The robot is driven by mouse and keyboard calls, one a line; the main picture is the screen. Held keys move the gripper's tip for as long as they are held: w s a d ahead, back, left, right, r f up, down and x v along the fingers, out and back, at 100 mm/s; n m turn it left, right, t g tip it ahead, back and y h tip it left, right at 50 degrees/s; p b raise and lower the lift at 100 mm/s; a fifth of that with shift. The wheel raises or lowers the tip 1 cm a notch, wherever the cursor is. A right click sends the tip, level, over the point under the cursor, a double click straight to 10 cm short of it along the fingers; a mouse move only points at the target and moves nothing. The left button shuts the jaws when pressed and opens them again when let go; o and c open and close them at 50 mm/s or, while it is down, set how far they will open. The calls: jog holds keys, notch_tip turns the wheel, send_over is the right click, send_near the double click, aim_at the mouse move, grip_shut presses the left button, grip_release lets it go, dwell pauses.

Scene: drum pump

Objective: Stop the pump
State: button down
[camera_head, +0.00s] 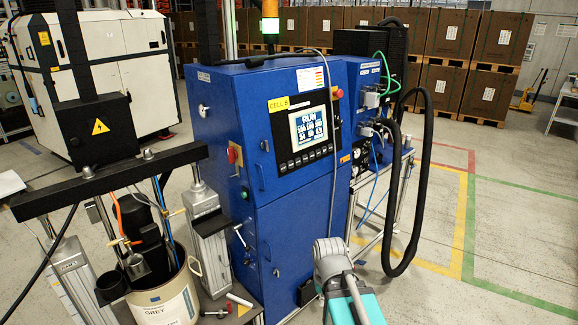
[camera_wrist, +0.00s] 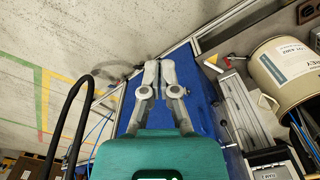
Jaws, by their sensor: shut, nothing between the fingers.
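The blue pump cabinet (camera_head: 230,110) stands in the middle of the head view, with a lit screen (camera_head: 311,126) that seems to read RUN. A red mushroom button (camera_head: 338,93) sits at the panel's upper right corner. A red switch on yellow (camera_head: 235,154) and a small green button (camera_head: 244,193) are on the cabinet's left side. The stack light (camera_head: 270,30) glows green at its lower part. My gripper (camera_wrist: 158,66) is shut and empty in the wrist view, in front of the blue cabinet (camera_wrist: 203,88). In the head view my arm rises at the bottom; the fingertips cannot be made out.
A drum labelled GREY (camera_head: 165,300) stands at the lower left under a black crossbar (camera_head: 110,180). A thick black hose (camera_head: 421,190) loops down right of the cabinet. Marked floor (camera_head: 500,220) at the right is clear. Stacked brown crates (camera_head: 490,90) line the back.

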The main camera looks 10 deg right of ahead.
aim_at(290, 165)
jog(key=w+d+r+m+t+h+b, duration=0.15)
jog(key=w+t, duration=0.35)
jog(key=w, duration=0.8)
jog(key=w+d+r+t+y+b, duration=0.15)
jog(key=w+t, duration=0.35)
jog(key=w, duration=0.7)
jog(key=w+d+r+t+b, duration=0.1)
jog(key=w+r+t+b, duration=0.3)
jog(key=w+r+t, duration=0.8)
jog(key=shift+w+r, duration=1.55)
jog(key=shift+w, duration=0.15)
jog(key=shift+w+a, duration=0.1)
jog(key=shift+w+a+f+b, duration=0.3)
jog(key=shift+w+a, duration=0.5)
jog(key=shift+w, duration=0.35)
jog(key=shift+w+a+f+b, duration=0.25)
jog(key=shift+w+a, duration=0.5)
jog(key=shift+w, duration=0.35)
jog(key=shift+w+a+f+b, duration=0.2)
jog(key=shift+w+a+f, duration=0.1)
jog(key=shift+w+a, duration=0.7)
